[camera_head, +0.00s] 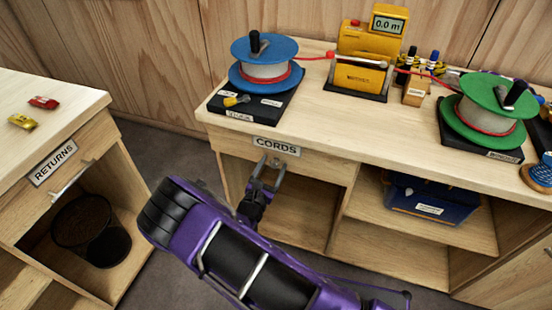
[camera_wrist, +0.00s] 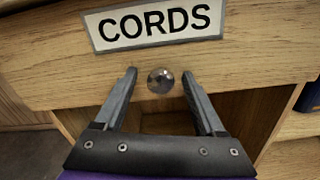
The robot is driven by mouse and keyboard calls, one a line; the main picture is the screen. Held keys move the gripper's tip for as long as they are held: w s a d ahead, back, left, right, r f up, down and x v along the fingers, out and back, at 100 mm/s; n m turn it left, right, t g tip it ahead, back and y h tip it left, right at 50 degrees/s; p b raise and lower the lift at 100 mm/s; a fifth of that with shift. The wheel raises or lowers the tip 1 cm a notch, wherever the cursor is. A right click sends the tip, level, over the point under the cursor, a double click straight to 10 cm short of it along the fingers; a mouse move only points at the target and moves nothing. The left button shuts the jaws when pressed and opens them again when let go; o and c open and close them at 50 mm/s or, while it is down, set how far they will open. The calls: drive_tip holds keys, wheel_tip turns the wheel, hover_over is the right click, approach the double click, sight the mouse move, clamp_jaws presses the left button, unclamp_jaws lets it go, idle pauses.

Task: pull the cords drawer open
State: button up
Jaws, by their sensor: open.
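The cords drawer (camera_head: 318,165) is a wooden front under the worktop with a white "CORDS" label (camera_head: 276,146). Its front also shows in the wrist view (camera_wrist: 255,62), flush with the cabinet as far as I can see. A round metal knob (camera_wrist: 160,80) sits on it below the label. My gripper (camera_wrist: 159,84) is open, with one finger on each side of the knob and a gap on both sides. In the head view my gripper (camera_head: 264,172) is at the drawer front, just below the label, and partly hides the knob.
On the worktop stand a blue reel (camera_head: 266,62), a yellow meter (camera_head: 364,65) and a green reel (camera_head: 484,112). Below the drawer is an open compartment. A blue box (camera_head: 430,197) sits on the shelf to the right. The returns cabinet (camera_head: 50,163) stands left, across a floor gap.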

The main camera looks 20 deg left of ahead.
drive_tip(key=shift+c, duration=0.2)
drive_tip(key=shift+f, duration=0.15)
clamp_jaws()
drive_tip(key=shift+s, duration=0.1)
idle(1.0)
